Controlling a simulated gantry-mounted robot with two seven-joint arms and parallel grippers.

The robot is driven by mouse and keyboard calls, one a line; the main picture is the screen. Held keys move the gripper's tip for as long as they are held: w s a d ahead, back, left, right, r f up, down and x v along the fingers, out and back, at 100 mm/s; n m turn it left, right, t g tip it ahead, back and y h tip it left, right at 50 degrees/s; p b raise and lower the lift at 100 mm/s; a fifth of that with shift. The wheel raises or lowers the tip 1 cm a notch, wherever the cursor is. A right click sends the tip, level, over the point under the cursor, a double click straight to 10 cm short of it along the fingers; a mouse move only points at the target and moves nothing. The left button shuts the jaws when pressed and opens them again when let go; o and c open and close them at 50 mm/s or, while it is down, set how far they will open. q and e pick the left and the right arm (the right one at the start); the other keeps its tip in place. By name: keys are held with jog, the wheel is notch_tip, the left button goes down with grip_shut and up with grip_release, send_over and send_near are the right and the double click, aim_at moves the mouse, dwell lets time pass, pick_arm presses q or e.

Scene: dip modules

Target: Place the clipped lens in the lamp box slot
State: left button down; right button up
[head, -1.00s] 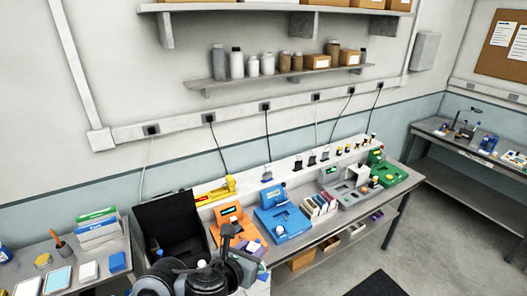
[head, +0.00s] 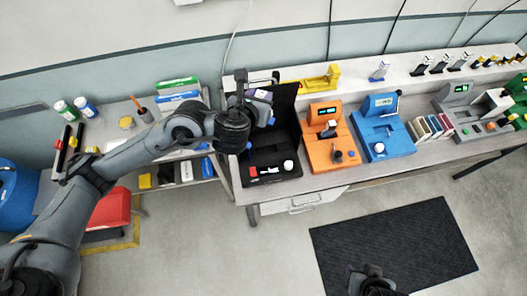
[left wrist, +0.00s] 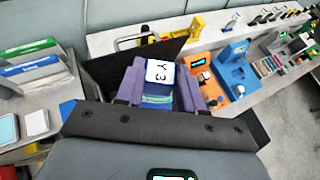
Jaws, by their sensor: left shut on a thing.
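My left gripper (head: 260,108) is above the black box, in front of its raised dark lid. In the left wrist view, its purple fingers (left wrist: 160,92) are shut on a small blue block with a white label reading "Y3" (left wrist: 161,74) and a teal lower band. I cannot make out a lens or clip on it. The black box (head: 270,180) has a red square, a pale strip and a white knob on its base. I take it for the lamp box; I cannot make out its slot. My right gripper (head: 372,284) shows only partly at the bottom edge.
To the right on the bench stand an orange device (head: 324,150), a blue device (head: 382,138) and a grey device (head: 455,110). A yellow tool (head: 320,80) lies behind the orange one. A side table (head: 110,150) at left holds bottles and boxes. A dark mat (head: 395,245) lies on the floor.

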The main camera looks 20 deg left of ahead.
pick_arm(q)
jog(key=w+f+n+g+y+b, duration=0.1)
jog(key=w+f+n+y+b, duration=0.2)
jog(key=f+b, duration=0.4)
jog(key=w+f+n+g+y+b, duration=0.1)
jog(key=f+b, duration=0.6)
jog(key=f, duration=1.9)
jog(key=shift+w+d+n+y+b, duration=0.15)
jog(key=shift+w+n+y+b, duration=0.25)
jog(key=shift+w+n+y, duration=0.6)
jog(key=shift+f, duration=0.1)
jog(key=shift+f, duration=0.1)
jog(key=c, duration=0.7)
grip_release()
